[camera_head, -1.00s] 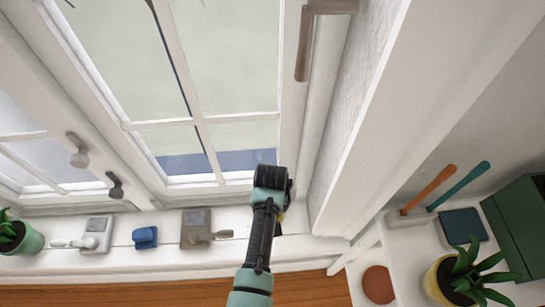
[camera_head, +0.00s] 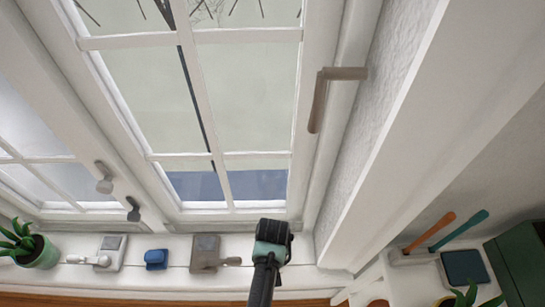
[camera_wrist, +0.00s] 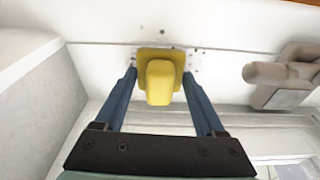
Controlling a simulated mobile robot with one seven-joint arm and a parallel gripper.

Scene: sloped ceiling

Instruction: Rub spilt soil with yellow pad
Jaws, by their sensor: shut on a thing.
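The yellow pad (camera_wrist: 160,82) has a flat square base and a raised grip. It is between the blue fingers of my gripper (camera_wrist: 159,74) in the wrist view, and the gripper is shut on it. Its base is against or just above the white sill; I cannot tell which. Spilt soil (camera_wrist: 194,69) shows as small dark specks around the pad's base, on both sides of a seam; any under the pad is hidden. In the head view my gripper (camera_head: 273,236) is over the sill's right part, and its fingertips and the pad are hidden.
The window frame stands behind; a wall (camera_head: 352,130) is close on the right.

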